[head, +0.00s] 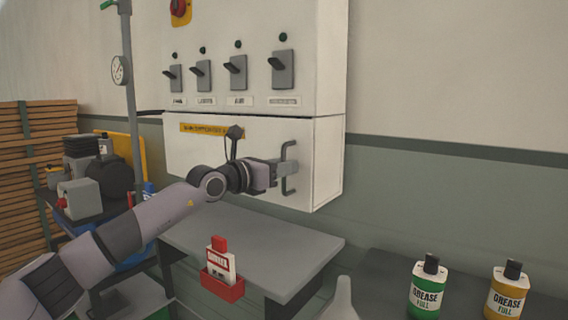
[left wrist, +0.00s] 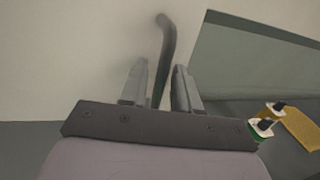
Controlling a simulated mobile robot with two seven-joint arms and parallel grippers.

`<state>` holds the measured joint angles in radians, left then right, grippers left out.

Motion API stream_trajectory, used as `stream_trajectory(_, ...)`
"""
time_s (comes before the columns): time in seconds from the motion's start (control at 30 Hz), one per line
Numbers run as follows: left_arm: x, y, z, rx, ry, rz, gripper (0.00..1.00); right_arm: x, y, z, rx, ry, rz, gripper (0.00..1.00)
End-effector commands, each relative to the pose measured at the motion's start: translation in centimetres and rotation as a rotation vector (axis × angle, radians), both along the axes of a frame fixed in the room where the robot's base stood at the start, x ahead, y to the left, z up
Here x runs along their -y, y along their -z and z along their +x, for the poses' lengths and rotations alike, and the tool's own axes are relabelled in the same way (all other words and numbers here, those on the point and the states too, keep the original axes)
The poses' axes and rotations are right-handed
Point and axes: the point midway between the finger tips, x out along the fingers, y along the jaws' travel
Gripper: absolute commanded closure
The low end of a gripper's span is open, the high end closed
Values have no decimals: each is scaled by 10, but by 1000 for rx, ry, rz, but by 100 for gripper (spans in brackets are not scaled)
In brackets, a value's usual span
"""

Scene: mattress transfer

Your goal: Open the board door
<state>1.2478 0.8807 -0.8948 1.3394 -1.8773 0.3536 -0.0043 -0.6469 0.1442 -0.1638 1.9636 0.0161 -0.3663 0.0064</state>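The white board (head: 235,30) hangs on the wall, with its lower door panel (head: 215,150) under the row of switches. The door looks shut, with a yellow label (head: 205,128) along its top. A dark grey bar handle (head: 288,168) stands upright near the door's right edge. My left gripper (head: 281,172) is at the handle. In the left wrist view the handle (left wrist: 168,45) passes between the two fingers of my left gripper (left wrist: 160,85), which are apart; I cannot tell whether either finger touches it. My right gripper is not in view.
A grey shelf (head: 255,245) is below the door, with a red holder (head: 222,287) on its front. A green grease bottle (head: 427,290) and a yellow one (head: 507,292) stand at right. A pipe with a gauge (head: 121,70) rises left of the board.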

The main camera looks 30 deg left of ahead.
Motion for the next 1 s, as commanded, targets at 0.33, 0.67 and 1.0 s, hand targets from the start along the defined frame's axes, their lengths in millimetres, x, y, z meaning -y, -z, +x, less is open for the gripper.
stream_trajectory(0.33, 2, 0, 5, 1, 1, -1, 69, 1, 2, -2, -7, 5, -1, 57)
stream_trajectory(0.67, 2, 0, 5, 1, 0, -1, 100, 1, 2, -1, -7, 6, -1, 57)
stream_trajectory(1.0, -4, 4, -16, 0, 38, 0, 100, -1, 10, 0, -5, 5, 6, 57)
